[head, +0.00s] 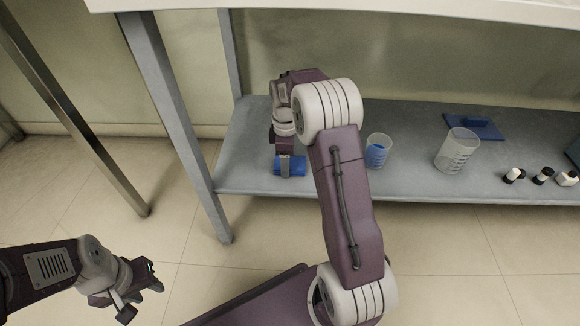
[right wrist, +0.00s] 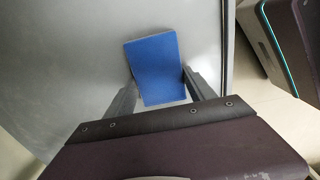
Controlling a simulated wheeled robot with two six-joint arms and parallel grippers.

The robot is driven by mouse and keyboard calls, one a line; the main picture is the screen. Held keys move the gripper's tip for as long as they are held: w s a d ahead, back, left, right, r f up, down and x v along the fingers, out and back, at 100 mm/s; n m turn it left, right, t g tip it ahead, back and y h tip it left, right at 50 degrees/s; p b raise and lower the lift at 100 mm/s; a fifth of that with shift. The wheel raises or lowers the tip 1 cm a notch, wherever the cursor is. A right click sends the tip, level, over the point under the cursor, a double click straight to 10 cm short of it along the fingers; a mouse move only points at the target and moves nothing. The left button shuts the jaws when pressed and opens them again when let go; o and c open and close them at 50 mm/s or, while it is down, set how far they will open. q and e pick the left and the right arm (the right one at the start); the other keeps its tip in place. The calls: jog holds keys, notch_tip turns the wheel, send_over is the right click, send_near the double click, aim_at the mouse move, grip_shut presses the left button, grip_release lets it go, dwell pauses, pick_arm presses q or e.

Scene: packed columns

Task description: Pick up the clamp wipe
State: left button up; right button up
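A blue block-like thing (head: 283,165), likely the clamp wipe, lies near the front left of the grey shelf. In the right wrist view it is a blue slab (right wrist: 155,68) between my two fingers. My right gripper (head: 290,168) points down at it, one finger covering part of it in the head view. In the right wrist view my right gripper (right wrist: 160,80) has a fingertip close against each side edge. I cannot tell whether both press on it. My left gripper (head: 142,295) hangs over the floor at lower left, empty, its fingers apart.
On the grey shelf (head: 410,185), a small beaker with blue contents (head: 378,152), a clear beaker (head: 457,150), a blue mat (head: 458,122) bearing a blue block (head: 476,121), and small dark-and-white containers (head: 542,176) stand to the right. A white tabletop (head: 400,8) lies above the shelf.

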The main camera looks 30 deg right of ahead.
jog(key=c, duration=0.6)
jog(key=shift+r, duration=0.2)
jog(key=r+p, duration=0.2)
jog(key=p, duration=0.1)
jog(key=r+p, duration=0.1)
jog(key=p, duration=0.1)
jog(key=shift+s+a+r, duration=0.25)
jog(key=shift+s+r, duration=0.1)
jog(key=shift+s+a+f+p, duration=0.1)
jog(key=shift+s+a+p, duration=1.25)
jog(key=shift+s, duration=1.1)
jog(key=shift+s+a+f+p, duration=0.15)
jog(key=shift+s+a+p, duration=0.85)
jog(key=shift+s+a, duration=1.05)
jog(key=shift+s+a+f+p, duration=0.1)
jog(key=shift+s+a+p, duration=1.05)
jog(key=shift+s, duration=1.7)
